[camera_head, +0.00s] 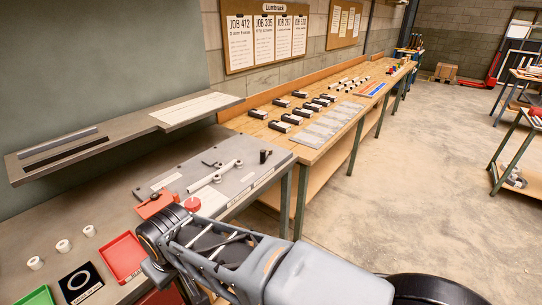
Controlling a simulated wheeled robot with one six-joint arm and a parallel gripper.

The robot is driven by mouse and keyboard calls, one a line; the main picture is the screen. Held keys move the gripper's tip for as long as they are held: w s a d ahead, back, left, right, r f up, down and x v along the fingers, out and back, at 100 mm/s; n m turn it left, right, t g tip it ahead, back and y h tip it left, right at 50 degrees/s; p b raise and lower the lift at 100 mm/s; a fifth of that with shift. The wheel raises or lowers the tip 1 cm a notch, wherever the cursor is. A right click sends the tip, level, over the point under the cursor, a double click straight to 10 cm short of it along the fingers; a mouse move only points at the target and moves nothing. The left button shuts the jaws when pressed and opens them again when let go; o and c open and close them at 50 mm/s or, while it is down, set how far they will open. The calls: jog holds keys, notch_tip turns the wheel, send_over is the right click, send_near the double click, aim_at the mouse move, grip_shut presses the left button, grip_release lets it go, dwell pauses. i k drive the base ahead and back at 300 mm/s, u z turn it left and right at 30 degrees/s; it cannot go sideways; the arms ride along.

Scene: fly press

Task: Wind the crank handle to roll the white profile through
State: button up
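A grey plate (239,184) lies on the bench in the middle of the view. A white rod with round collars (216,178) lies across it; it may be the white profile, but I cannot tell. A short black upright knob (265,156) stands near the plate's far right corner; it may be the crank handle grip. A red block (155,204) and a round red knob (193,204) are at the plate's near left end, close behind my arm. My arm reaches in from the lower right and partly covers the plate's near end. My gripper's fingers do not show.
A shelf (110,136) with white, grey and black strips overhangs the bench. White rings (62,246), a red tray (122,258) and a black ring-marked square (81,283) are at lower left. A wooden bench (310,152) holds several black blocks. Open floor (440,185) is at right.

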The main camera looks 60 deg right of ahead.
aim_at(263, 154)
jog(key=z, duration=2.15)
jog(key=k, duration=0.6)
jog(key=z, duration=0.6)
jog(key=i, duration=0.7)
jog(key=u, duration=0.95)
jog(key=i, duration=0.8)
jog(key=u, duration=0.9)
